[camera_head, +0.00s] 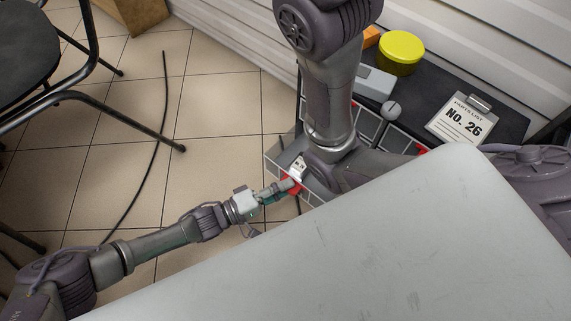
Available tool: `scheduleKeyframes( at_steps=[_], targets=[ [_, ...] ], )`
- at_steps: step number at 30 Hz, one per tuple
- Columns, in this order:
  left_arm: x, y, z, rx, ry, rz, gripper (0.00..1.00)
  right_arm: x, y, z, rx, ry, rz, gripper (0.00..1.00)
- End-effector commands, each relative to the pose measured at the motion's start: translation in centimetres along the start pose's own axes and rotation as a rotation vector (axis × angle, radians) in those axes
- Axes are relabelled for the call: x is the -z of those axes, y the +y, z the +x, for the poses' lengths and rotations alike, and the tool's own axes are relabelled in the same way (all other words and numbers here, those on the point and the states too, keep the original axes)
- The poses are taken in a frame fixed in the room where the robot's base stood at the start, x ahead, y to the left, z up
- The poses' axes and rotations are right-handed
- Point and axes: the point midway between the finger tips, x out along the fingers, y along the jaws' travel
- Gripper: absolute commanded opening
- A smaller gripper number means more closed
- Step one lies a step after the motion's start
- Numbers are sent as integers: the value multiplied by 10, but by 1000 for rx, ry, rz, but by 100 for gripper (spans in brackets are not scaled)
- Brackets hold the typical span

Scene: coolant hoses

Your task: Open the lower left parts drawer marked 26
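The grey drawer (281,160) shows at the centre, low on the parts cabinet. It bears a small white label (299,168) with small print that seems to read No. 26, and a red handle (294,186). The drawer's near-left corner stands out beyond the cabinet's left edge; my other arm hides most of it, so how far out it is cannot be told. My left gripper (284,188) comes in from the left with its fingertips at the red handle. Whether the fingers are closed around it cannot be made out. My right gripper is not in view.
The dark cabinet top (440,82) holds a yellow round tub (400,52), a grey box (374,82) and a clipboard (466,120) reading No. 26. A black chair (28,45) stands at the upper left.

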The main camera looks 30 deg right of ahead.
Motion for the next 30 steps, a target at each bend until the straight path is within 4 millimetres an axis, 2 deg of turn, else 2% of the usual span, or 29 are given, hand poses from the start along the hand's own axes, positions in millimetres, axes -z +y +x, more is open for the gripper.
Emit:
scheduleKeyframes(
  at_steps=[10, 14, 24, 30],
  targets=[
    [-1, 2, 1, -4, -3, 0, 42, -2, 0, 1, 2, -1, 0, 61],
    [-1, 1, -9, -3, -3, 0, 42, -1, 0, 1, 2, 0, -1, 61],
    [0, 1, -79, -1, 0, -1, 42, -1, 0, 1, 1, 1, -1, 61],
    [0, 0, -109, -2, -1, 0, 42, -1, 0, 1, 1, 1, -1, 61]
  ],
)
